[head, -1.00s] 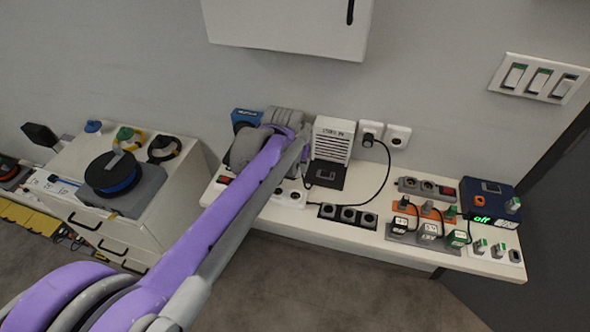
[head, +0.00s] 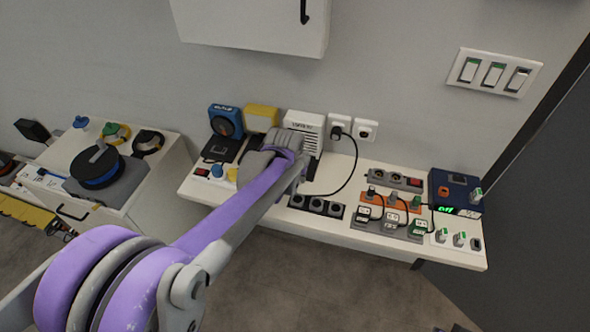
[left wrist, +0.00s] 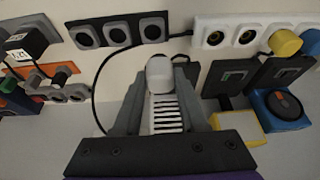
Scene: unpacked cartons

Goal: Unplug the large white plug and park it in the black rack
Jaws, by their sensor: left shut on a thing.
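The large white plug (left wrist: 160,74) is between the jaws of my left gripper (left wrist: 160,92), which is shut on it. In the left wrist view it shows in front of the grille of a white box. In the head view my arm hides the plug and most of the left gripper. The black rack (head: 316,207), a strip with several round openings, lies near the table's front edge, just right of my left gripper. It also shows in the left wrist view (left wrist: 118,33), up and left of the plug, apart from it. Its openings look empty. My right gripper is not in view.
A white socket strip (left wrist: 228,22) has two bare sockets beside a yellow plug (left wrist: 285,42) and a blue plug (head: 217,171). A black cable (head: 353,172) runs from the wall plug (head: 337,132) across the table. The white grille box (head: 304,121) stands behind my gripper.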

